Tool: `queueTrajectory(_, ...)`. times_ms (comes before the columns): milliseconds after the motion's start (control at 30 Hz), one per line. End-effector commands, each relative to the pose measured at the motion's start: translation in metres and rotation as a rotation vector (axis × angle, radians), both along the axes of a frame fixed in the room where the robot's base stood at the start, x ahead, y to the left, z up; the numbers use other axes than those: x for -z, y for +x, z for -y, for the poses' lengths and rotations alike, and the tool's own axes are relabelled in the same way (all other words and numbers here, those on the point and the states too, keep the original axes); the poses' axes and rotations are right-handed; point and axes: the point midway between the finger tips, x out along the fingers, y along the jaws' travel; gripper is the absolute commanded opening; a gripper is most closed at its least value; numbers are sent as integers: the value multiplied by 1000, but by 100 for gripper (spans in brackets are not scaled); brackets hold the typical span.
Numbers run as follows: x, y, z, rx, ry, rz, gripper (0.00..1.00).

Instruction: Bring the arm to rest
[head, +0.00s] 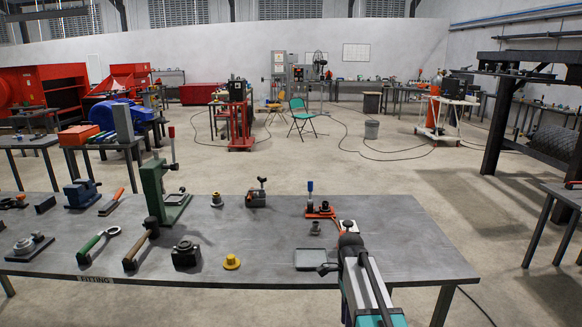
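My arm (367,285) reaches in from the bottom edge, right of centre, over the front right part of the grey workbench (415,235). My gripper (348,227) is at its far end, above the bench top. Its fingers are too small and too hidden by the arm to show whether they are open or shut, or whether anything is between them. A shallow grey tray (309,259) lies just left of the arm. An orange fixture (320,213) with a blue-handled tool lies just beyond the gripper.
A green press (153,190) stands tall on the bench's left half. A hammer (141,244), a dark block (186,254) and a yellow flanged part (231,262) lie near the front edge. The bench's right end is bare. Open floor lies behind the bench.

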Motion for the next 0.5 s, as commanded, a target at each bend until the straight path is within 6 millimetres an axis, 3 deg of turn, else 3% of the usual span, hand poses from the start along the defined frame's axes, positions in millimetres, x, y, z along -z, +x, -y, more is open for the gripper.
queueTrajectory(100,34,-20,0,-5,1,-45,44)
queueTrajectory(500,130,-87,0,-81,29,-168,44)
